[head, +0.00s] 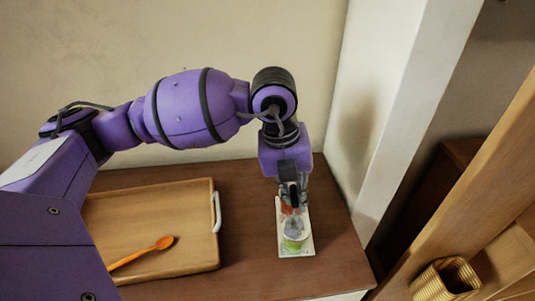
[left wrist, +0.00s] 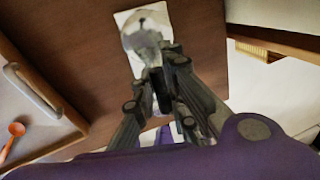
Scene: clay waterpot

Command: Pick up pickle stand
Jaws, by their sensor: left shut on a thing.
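The pickle stand, a small clear vessel (head: 294,240) with a green lower part, is on a narrow white mat (head: 308,246) on the brown table. My left gripper (head: 291,204) points down from above, with its fingers closed on the upper part of the stand. In the left wrist view, the clear rounded vessel (left wrist: 145,42) shows beyond the fingertips (left wrist: 165,85), over the white mat (left wrist: 123,18). The fingers hide part of the stand. I cannot tell whether its base touches the mat. My right gripper is not in view.
A wooden tray (head: 190,212) with a white handle (head: 216,211) lies left of the mat and holds an orange spoon (head: 140,255). A white wall post (head: 390,110) rises behind the table's right edge. A woven basket (head: 445,280) is at lower right.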

